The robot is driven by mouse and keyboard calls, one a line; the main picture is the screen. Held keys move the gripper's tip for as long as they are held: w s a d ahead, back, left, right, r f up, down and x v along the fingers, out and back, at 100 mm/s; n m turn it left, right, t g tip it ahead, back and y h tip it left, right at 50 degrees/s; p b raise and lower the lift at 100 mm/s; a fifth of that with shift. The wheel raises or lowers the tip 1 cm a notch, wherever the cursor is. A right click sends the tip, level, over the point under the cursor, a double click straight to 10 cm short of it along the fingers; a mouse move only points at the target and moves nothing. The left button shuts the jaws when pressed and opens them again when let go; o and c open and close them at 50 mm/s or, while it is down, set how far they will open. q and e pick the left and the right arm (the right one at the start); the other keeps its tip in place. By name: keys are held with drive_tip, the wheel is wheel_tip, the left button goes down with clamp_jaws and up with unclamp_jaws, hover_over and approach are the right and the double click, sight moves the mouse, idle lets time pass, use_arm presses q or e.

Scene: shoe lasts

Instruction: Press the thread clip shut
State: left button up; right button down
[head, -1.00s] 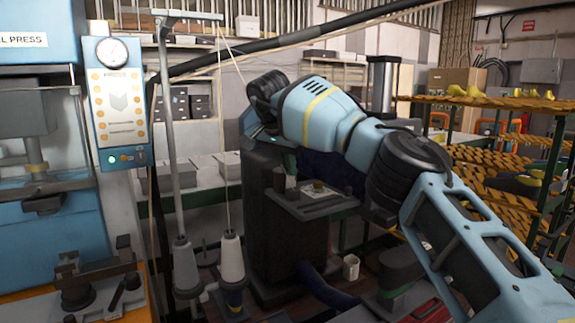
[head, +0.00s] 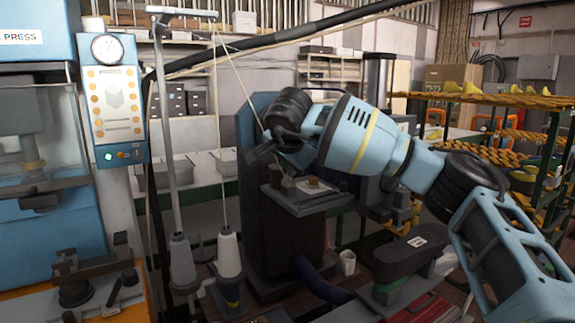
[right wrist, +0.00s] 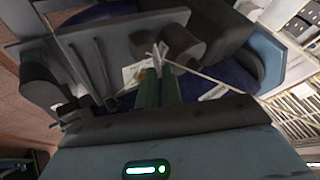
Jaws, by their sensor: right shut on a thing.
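My right gripper (head: 262,153) is beside the upper part of the dark machine post, above its small table. In the right wrist view its two green fingers (right wrist: 159,70) are closed together on a pale thread (right wrist: 205,77), which runs off to the right from the fingertips. In the head view the thread (head: 243,91) slants down from the top of the thread stand to my gripper. A small pale piece shows at the fingertips; I cannot tell whether it is thread end or clip. The thread clip cannot be made out clearly. My left gripper is not in view.
A blue press (head: 35,130) is at far left; yellow racks (head: 480,99) are right.

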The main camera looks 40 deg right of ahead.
drive_tip(key=shift+s+t, duration=0.2)
drive_tip(key=shift+t, duration=0.3)
drive_tip(key=c, duration=1.9)
unclamp_jaws()
drive_tip(key=shift+f, duration=0.1)
drive_tip(key=shift+s, duration=0.1)
drive_tip(key=v, duration=0.8)
drive_tip(key=shift+a+f, duration=0.1)
